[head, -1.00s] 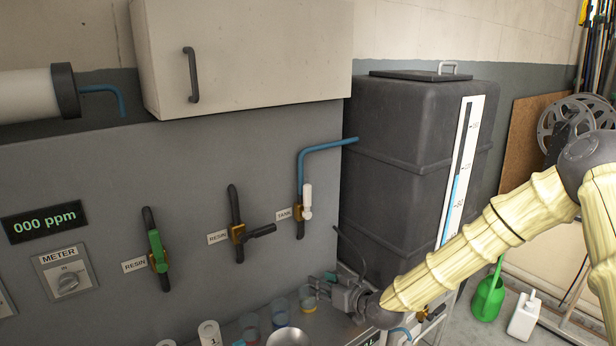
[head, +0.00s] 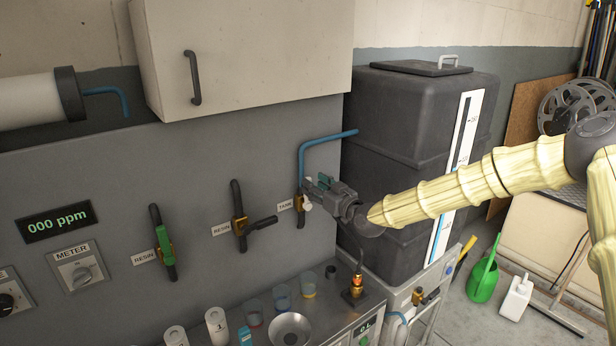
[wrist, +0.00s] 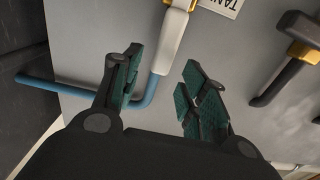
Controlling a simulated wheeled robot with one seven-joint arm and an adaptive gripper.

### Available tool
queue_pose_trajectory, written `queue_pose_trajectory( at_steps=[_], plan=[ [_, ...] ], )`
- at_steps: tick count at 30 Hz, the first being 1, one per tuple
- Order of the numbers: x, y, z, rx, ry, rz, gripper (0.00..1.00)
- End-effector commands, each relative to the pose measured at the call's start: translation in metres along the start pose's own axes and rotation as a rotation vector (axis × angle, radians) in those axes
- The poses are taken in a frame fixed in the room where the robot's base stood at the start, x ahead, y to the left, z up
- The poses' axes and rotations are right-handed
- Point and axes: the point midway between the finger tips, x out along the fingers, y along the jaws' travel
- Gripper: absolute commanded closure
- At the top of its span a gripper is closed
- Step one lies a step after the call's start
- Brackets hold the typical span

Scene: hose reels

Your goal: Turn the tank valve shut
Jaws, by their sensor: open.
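The tank valve has a brass body (head: 300,203) on the grey wall panel, beside the TANK label (head: 285,205). Its white handle (wrist: 171,42) lies along the blue pipe (head: 300,160) in the wrist view. My gripper (head: 314,188) is at the valve in the head view and hides most of the handle. In the wrist view my gripper (wrist: 162,62) is open, with one green-padded finger on each side of the handle in the picture. I cannot tell whether either finger touches it.
Two resin valves, one with a black handle (head: 262,222) and one with a green handle (head: 164,240), are to the left. The dark tank (head: 400,110) stands close behind my gripper. Below are cups, a metal bowl (head: 289,328) and a brass fitting (head: 356,284).

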Motion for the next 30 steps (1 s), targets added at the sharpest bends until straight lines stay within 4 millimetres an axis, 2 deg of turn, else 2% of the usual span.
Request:
queue_pose_trajectory(
  at_steps=[3, 9, 15, 23, 30],
  plan=[
    [0.017, -0.001, -0.002, 0.000, -0.001, 0.000, 0.57],
    [0.036, 0.000, 0.000, 0.000, -0.002, 0.000, 0.57],
    [0.044, 0.000, 0.000, 0.000, 0.000, 0.000, 0.57],
    [0.044, 0.000, 0.001, 0.000, -0.001, 0.000, 0.57],
    [0.043, 0.000, 0.001, 0.000, -0.001, 0.001, 1.00]
  ],
)
